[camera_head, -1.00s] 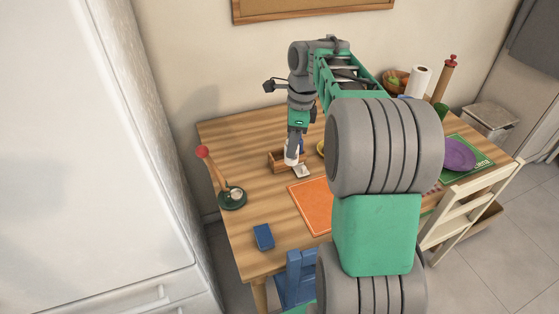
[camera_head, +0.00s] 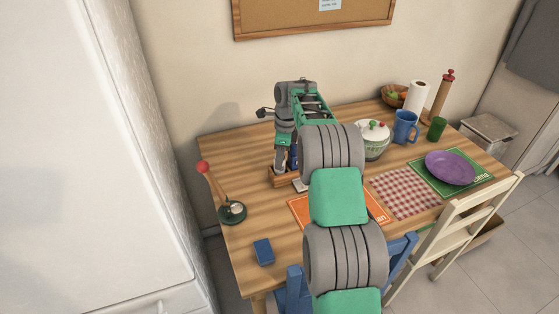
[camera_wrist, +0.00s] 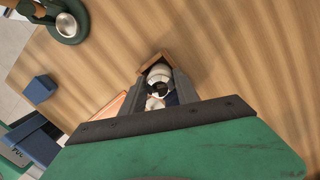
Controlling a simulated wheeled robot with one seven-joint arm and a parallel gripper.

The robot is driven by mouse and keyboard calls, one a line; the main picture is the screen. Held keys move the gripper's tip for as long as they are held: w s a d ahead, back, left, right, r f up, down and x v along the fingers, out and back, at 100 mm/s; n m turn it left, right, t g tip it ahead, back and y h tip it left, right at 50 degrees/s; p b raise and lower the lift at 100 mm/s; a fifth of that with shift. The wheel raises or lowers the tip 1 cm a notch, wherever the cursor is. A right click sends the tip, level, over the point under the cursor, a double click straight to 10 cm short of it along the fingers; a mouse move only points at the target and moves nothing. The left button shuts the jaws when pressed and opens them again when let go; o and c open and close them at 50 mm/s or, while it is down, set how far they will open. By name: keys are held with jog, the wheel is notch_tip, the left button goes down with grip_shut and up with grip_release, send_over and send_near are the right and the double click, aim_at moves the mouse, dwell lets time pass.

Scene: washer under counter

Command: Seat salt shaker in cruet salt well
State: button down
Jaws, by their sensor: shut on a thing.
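My gripper (camera_wrist: 163,88) is shut on the white salt shaker (camera_wrist: 159,73), which shows between the two fingers in the wrist view. The small wooden cruet (camera_head: 283,181) stands on the table with my gripper (camera_head: 280,168) right over it in the head view. Its wooden edge (camera_wrist: 152,62) also shows around the shaker in the wrist view. The shaker's lower end and the salt well are hidden, so I cannot tell whether the shaker is in the well. A dark blue thing beside the fingers is partly hidden.
An orange placemat (camera_head: 298,207) lies just in front of the cruet. A green round stand with a red-topped handle (camera_head: 232,213) and a blue box (camera_head: 263,252) are to the left. A lidded pot (camera_head: 374,142), blue mug (camera_head: 404,128) and purple plate (camera_head: 450,167) are to the right.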

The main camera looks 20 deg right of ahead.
jog(key=shift+f, duration=0.5)
jog(key=c, duration=0.9)
grip_release()
jog(key=shift+f, duration=0.15)
